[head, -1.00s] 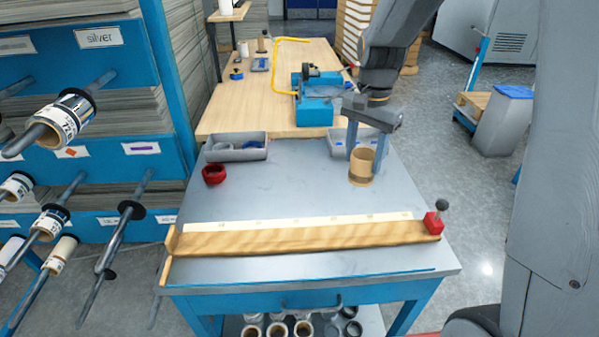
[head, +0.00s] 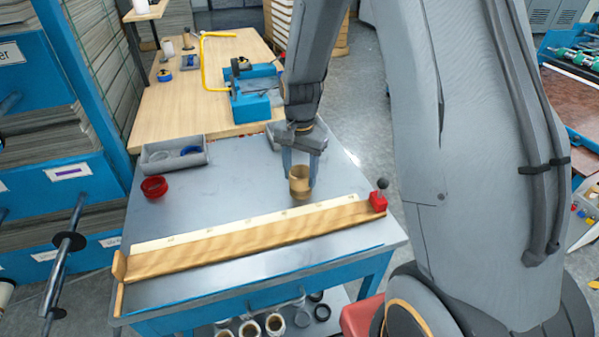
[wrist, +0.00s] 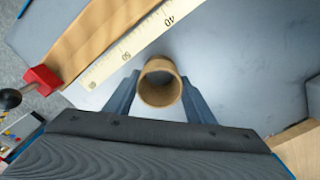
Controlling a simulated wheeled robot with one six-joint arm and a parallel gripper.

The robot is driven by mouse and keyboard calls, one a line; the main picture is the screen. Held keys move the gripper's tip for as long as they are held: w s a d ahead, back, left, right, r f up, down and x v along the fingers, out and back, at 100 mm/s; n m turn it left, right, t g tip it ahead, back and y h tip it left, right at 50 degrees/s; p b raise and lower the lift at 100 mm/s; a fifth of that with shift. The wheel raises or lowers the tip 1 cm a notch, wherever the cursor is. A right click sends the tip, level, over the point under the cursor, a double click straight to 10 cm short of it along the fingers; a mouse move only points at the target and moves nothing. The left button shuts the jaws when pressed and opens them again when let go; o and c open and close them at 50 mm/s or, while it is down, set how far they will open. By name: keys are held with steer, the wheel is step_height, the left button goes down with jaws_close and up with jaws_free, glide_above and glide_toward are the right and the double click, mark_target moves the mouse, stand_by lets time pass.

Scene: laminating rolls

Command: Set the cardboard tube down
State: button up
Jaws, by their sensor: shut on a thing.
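The cardboard tube (head: 300,188) is a short brown hollow cylinder, upright at the right part of the grey worktable (head: 225,190). My gripper (head: 301,177) is shut on it, with one finger on each side. In the wrist view the tube (wrist: 160,96) shows its open end between the two fingertips (wrist: 160,80). The tube's lower end is at or very near the tabletop; I cannot tell whether it touches. It stands just behind the wooden ruler board (head: 240,237), apart from it in the wrist view.
A red block with a black knob (head: 379,200) sits at the ruler's right end. A red ring (head: 154,187) and a grey bin (head: 174,155) stand at the table's left. Another grey bin is partly hidden behind my gripper. The table's middle is clear.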

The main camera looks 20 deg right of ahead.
steer(key=shift+f, duration=0.15)
steer(key=o, duration=1)
step_height(320, 180, up, 12)
steer(key=b, duration=0.3)
steer(key=s+f+n, duration=0.1)
steer(key=s+n, duration=0.2)
steer(key=s, duration=0.2)
steer(key=s+f+n, duration=0.2)
steer(key=s+n, duration=0.1)
steer(key=s, duration=0.3)
steer(key=s+f+n, duration=0.2)
steer(key=s+n, duration=0.1)
steer(key=s, duration=0.3)
steer(key=shift+a+t, duration=0.1)
steer(key=shift+t, duration=0.3)
